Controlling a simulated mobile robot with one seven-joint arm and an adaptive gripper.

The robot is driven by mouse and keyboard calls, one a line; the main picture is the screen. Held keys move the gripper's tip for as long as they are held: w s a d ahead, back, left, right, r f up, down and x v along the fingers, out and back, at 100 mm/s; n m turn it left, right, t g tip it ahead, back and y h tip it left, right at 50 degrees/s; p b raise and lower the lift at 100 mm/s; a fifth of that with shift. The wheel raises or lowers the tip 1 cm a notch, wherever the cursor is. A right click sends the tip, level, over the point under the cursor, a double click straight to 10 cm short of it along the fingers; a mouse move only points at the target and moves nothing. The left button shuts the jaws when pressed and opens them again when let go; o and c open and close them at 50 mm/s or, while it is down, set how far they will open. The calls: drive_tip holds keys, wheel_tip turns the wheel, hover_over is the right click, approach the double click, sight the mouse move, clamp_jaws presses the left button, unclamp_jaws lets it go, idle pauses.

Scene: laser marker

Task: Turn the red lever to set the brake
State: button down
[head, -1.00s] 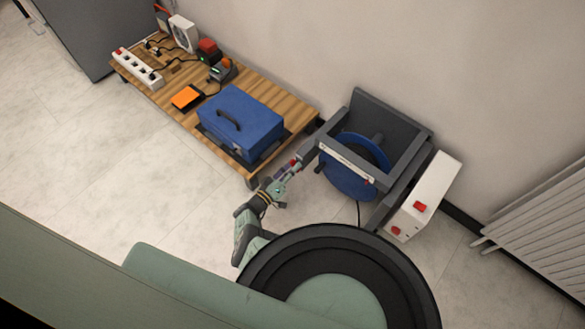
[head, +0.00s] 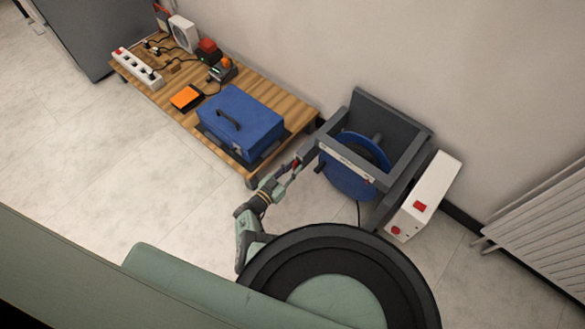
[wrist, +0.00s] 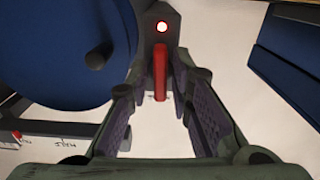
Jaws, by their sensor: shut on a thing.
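The red lever (wrist: 160,72) hangs from a dark grey bracket (wrist: 150,48) with a bright, red-rimmed round pivot (wrist: 162,27) at its top. In the wrist view it points down the picture, between my two finger pads. My gripper (wrist: 158,82) is shut on the lever; the exact contact is partly hidden. In the head view my gripper (head: 291,169) is at the left corner of the grey reel frame (head: 392,178), where only a sliver of red shows. The blue reel (wrist: 65,45) is left of the lever in the wrist view.
A low wooden pallet table (head: 290,99) stands left of the frame, bearing a blue toolbox (head: 240,122), an orange pad (head: 187,97) and a power strip (head: 137,69). A white control box (head: 424,196) is on the right, near a radiator (head: 535,235). The floor at left is clear.

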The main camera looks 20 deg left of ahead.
drive_tip(key=shift+m, duration=0.3)
drive_tip(key=c, duration=1.7)
unclamp_jaws()
